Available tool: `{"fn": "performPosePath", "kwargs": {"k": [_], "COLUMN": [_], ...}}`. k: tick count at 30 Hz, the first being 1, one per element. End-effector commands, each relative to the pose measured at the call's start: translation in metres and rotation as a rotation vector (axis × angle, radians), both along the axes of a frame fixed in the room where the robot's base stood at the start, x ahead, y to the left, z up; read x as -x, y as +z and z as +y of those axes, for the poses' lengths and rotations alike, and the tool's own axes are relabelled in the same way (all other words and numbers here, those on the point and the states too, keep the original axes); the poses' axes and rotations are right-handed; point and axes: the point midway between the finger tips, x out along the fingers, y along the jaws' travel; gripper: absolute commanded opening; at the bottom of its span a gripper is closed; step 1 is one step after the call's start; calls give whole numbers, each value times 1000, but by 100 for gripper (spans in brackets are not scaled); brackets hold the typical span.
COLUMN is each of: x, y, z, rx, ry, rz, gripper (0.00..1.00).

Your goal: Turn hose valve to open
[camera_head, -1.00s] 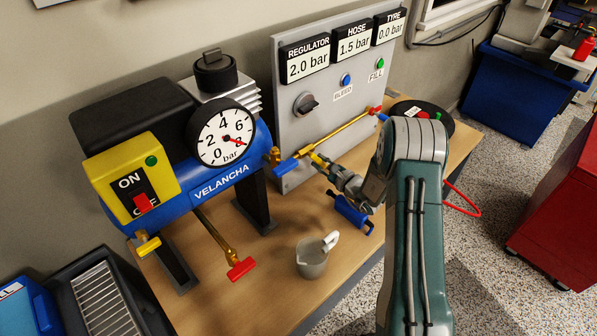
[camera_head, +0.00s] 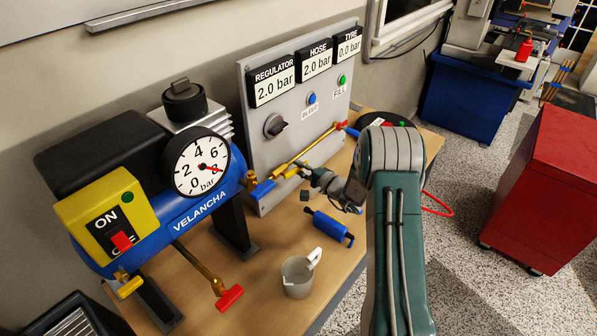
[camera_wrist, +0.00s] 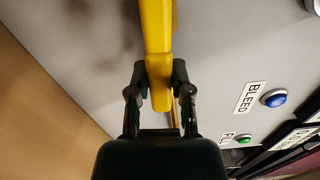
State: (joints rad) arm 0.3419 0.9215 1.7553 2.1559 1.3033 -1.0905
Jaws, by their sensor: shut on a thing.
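The yellow hose valve handle (camera_head: 292,172) is at the foot of the grey panel, beside the brass pipe (camera_head: 310,150). It now lies roughly along the pipe. In the wrist view the yellow handle (camera_wrist: 157,45) runs up the middle of the picture. My gripper (camera_wrist: 161,82) is shut on its end, one dark finger on each side. In the head view my gripper (camera_head: 304,173) is small and partly hard to make out at the handle. The HOSE display (camera_head: 317,60) reads 2.0 bar, as does the REGULATOR display (camera_head: 272,82).
The blue compressor (camera_head: 190,215) with its gauge stands to the left. A blue tool-like cylinder (camera_head: 328,228) and a grey cup (camera_head: 296,277) sit on the wooden table (camera_head: 255,290) below the handle. A red cabinet (camera_head: 545,190) stands to the right.

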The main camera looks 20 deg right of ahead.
Motion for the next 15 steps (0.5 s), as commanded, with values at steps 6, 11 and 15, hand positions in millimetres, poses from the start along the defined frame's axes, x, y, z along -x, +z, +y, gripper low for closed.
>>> {"fn": "performPosePath", "kwargs": {"k": [6,11,15], "x": [1,1,1], "y": [2,3,3], "z": [2,2,2], "rx": [69,91,97], "ry": [5,6,6], "rz": [-41,-55,-58], "gripper": [0,0,0]}}
